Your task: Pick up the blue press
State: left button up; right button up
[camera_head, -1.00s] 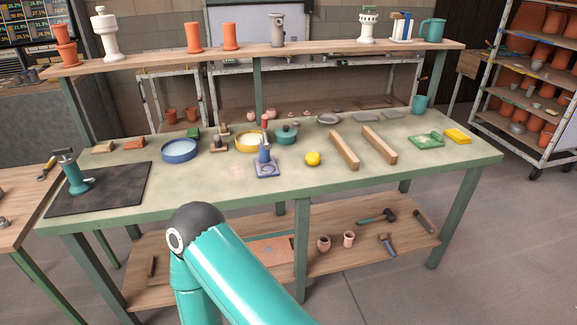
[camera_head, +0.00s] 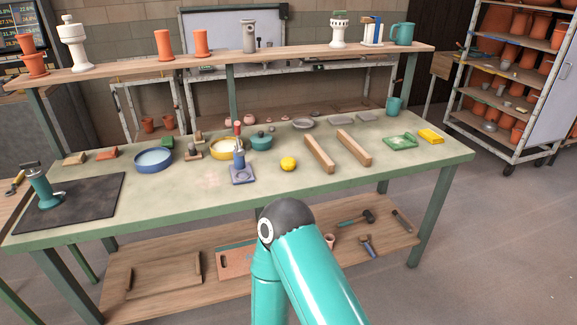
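The blue press (camera_head: 241,173) stands upright on the green work table, a little left of the picture's middle. It has a square blue base, a blue column and a red top handle. My teal arm link (camera_head: 310,270) rises from the bottom of the picture in front of the table, to the right of the press and apart from it in the picture. Neither of my grippers is in view, and nothing visible holds the press.
A teal press (camera_head: 43,188) stands on a black mat (camera_head: 95,203) at left. Bare tabletop surrounds the blue press's front.

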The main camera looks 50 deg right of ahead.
aim_at(240, 172)
jog(key=z, duration=0.5)
jog(key=i, duration=1.05)
jog(key=z, duration=0.05)
